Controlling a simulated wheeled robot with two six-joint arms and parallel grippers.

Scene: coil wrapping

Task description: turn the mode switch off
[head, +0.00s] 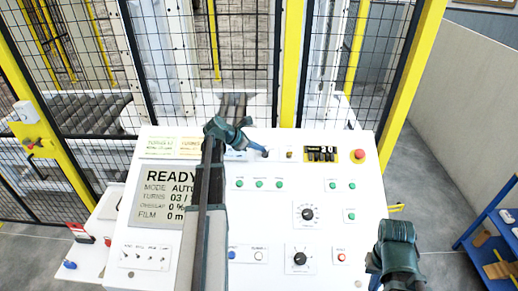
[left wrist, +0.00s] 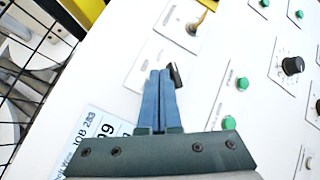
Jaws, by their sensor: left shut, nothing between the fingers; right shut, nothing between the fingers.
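A small black switch handle (left wrist: 176,72) on a pale plate is just beside my left gripper's fingertips in the left wrist view. It may be the mode switch; its label cannot be read. My left gripper (left wrist: 159,73) is shut and empty, its blue fingers pressed together; whether they touch the handle I cannot tell. In the head view my left gripper (head: 265,153) is at the panel's upper middle and hides the handle. The display (head: 158,200) reads READY and MODE AUTO. My right gripper (head: 376,281) is shut and empty at the lower right.
The white control panel (head: 375,205) carries a brass key switch (head: 289,154), a red emergency button (head: 358,156), black dials (head: 307,214) and several green buttons (head: 335,185). A mesh fence stands behind it. A blue shelf (head: 490,245) is at the far right.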

